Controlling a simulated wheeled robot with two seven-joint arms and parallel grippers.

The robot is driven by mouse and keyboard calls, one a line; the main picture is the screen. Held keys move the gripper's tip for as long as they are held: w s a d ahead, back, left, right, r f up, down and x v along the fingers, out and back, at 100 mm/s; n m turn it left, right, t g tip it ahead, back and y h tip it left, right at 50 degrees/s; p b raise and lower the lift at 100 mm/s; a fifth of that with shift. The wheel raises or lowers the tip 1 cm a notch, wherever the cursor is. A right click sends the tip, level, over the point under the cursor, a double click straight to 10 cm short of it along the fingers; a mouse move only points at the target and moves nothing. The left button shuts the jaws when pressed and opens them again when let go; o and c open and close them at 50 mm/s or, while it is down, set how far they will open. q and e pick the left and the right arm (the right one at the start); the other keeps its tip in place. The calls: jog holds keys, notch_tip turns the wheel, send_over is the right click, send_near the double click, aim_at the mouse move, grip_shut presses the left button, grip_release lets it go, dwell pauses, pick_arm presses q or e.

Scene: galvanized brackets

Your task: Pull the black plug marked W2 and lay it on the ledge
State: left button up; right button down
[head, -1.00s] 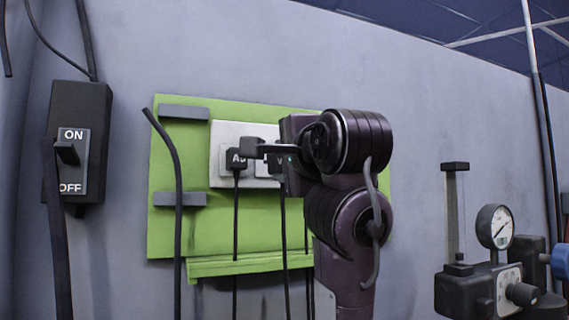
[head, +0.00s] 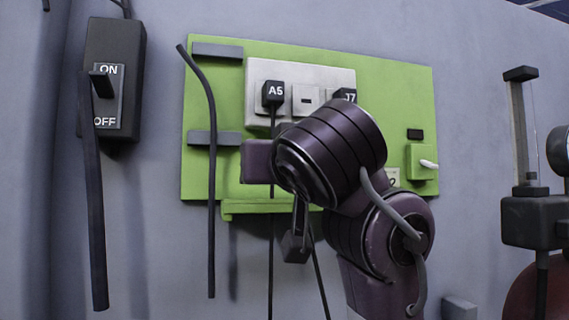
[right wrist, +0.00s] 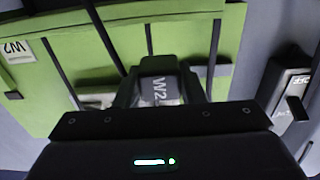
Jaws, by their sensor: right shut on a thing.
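The black plug marked W2 (right wrist: 160,88) is between the fingers of my right gripper (right wrist: 158,95) in the right wrist view, its lettering facing the camera. In the head view my right gripper (head: 296,245) points down in front of the lower part of the green panel (head: 395,85). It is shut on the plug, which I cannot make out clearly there. The middle socket (head: 306,98) of the white outlet strip (head: 318,73) is empty. The narrow green ledge (head: 245,209) runs along the panel's bottom, partly hidden by my right arm. My left gripper is not in view.
Plug A5 (head: 273,94) sits in the left socket, its cord hanging down. Plug J7 (head: 346,95) is at the right, partly hidden by my arm. A thick black cable (head: 211,180) hangs at the panel's left. An ON/OFF switch box (head: 113,80) is further left.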

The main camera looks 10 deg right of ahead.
jog(key=shift+w+f, duration=0.25)
jog(key=shift+w, duration=0.9)
jog(key=shift+w+f, duration=0.15)
jog(key=shift+w, duration=0.5)
jog(key=shift+w+f, duration=0.15)
jog(key=shift+w, duration=0.5)
jog(key=shift+w+f+p, duration=0.25)
jog(key=shift+w+p, duration=0.05)
jog(key=shift+w, duration=1)
jog(key=shift+w+f, duration=0.25)
pick_arm(q)
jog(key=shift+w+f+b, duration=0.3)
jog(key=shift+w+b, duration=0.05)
jog(key=shift+b, duration=0.3)
pick_arm(e)
jog(key=shift+s+a+f, duration=0.1)
jog(key=shift+f, duration=0.45)
jog(key=shift+c, duration=0.2)
grip_release()
